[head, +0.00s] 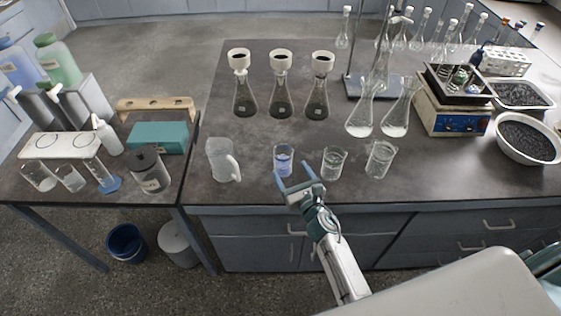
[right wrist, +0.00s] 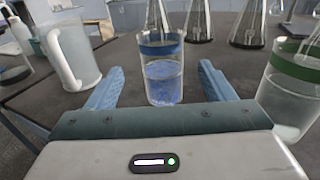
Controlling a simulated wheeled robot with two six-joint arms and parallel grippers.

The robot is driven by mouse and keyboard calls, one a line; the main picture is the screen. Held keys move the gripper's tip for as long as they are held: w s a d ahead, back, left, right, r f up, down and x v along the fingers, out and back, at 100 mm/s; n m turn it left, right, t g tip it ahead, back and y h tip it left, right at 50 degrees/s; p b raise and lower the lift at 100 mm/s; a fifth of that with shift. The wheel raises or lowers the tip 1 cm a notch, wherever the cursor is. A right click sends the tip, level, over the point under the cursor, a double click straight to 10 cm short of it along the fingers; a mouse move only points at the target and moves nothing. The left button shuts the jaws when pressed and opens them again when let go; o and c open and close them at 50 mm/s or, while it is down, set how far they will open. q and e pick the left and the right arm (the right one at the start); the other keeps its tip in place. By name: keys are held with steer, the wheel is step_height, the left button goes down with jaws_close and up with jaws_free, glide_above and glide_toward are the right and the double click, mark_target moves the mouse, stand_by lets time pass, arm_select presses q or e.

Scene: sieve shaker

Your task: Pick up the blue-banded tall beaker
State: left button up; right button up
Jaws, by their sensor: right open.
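The blue-banded tall beaker (head: 284,160) stands upright near the front edge of the dark bench, with bluish contents. In the right wrist view the same blue-banded tall beaker (right wrist: 163,72) stands straight ahead, between the lines of the two fingers. My right gripper (head: 293,181) is open and empty, just in front of the beaker, with its fingers pointing at it. The fingers also show in the right wrist view, where the right gripper (right wrist: 162,88) has one finger on each side of the beaker's lower part. I cannot tell whether they touch it. My left gripper is not seen.
A white jug (head: 219,160) stands left of the beaker. A green-banded beaker (head: 334,163) stands close on its right, with another beaker (head: 380,159) beyond. Several flasks stand behind. Bare bench lies between the beaker and the funnel-topped flasks (head: 281,103).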

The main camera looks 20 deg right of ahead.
mark_target(287, 162)
steer(key=shift+w+a, duration=0.1)
steer(key=shift+w, duration=1.05)
steer(key=w, duration=0.3)
steer(key=shift+w+a+r+p, duration=0.1)
steer(key=shift+w+a+p, duration=0.05)
steer(key=shift+w+p, duration=0.15)
steer(key=shift+w, duration=0.4)
steer(key=shift+s, duration=0.1)
steer(key=c, duration=1.2)
